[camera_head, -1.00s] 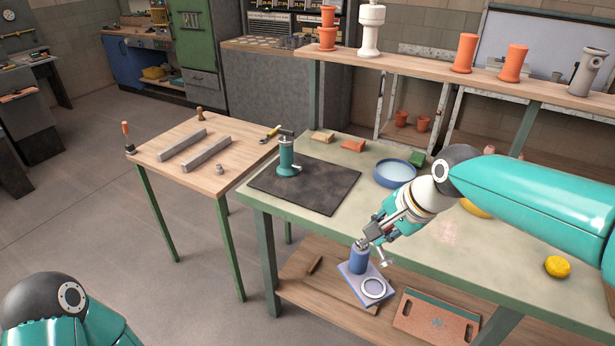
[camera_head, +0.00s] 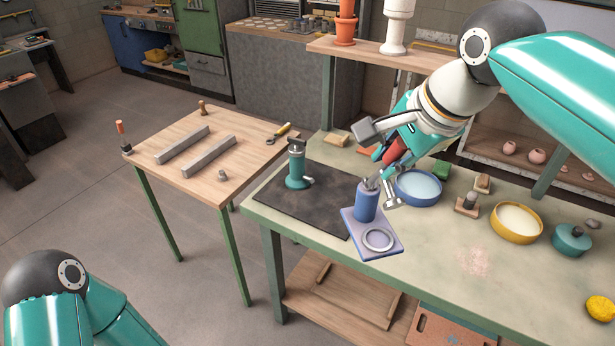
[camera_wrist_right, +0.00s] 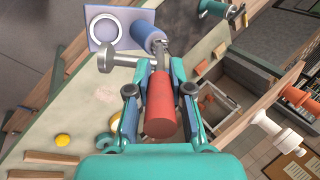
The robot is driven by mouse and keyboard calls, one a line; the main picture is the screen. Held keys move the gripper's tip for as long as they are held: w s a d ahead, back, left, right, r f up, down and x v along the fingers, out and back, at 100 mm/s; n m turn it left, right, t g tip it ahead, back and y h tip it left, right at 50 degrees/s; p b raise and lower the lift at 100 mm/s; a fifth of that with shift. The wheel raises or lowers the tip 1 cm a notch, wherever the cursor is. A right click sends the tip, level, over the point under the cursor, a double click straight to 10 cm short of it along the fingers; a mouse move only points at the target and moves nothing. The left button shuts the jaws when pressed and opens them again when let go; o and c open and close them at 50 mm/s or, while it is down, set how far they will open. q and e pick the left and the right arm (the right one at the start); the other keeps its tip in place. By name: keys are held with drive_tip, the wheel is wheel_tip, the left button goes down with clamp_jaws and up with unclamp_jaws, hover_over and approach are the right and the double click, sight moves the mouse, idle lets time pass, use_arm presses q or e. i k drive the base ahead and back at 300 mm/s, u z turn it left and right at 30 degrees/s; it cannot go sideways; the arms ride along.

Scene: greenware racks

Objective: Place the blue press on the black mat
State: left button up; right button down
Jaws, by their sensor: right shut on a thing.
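The blue press (camera_head: 366,203) has a blue cylinder on a lilac plate with a pale ring; it hangs from my right gripper (camera_head: 388,168) near the table's front edge, to the right of the black mat. My right gripper is shut on its red handle (camera_wrist_right: 160,105). In the right wrist view the blue cylinder (camera_wrist_right: 148,38) is beyond the fingertips. The black mat (camera_head: 320,211) lies flat on the green table, and a teal press (camera_head: 297,170) stands upright on its far part. The mat's front and middle are bare. My left gripper is out of view.
A blue bowl (camera_head: 417,190), a yellow bowl (camera_head: 516,223) and a teal pot (camera_head: 572,240) stand on the green table to the right. A wooden table (camera_head: 200,155) with two grey bars is on the left. A shelf (camera_head: 350,48) with pottery runs behind.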

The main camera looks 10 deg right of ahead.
sight(341, 199)
drive_tip(key=i, duration=0.95)
drive_tip(key=z, duration=0.05)
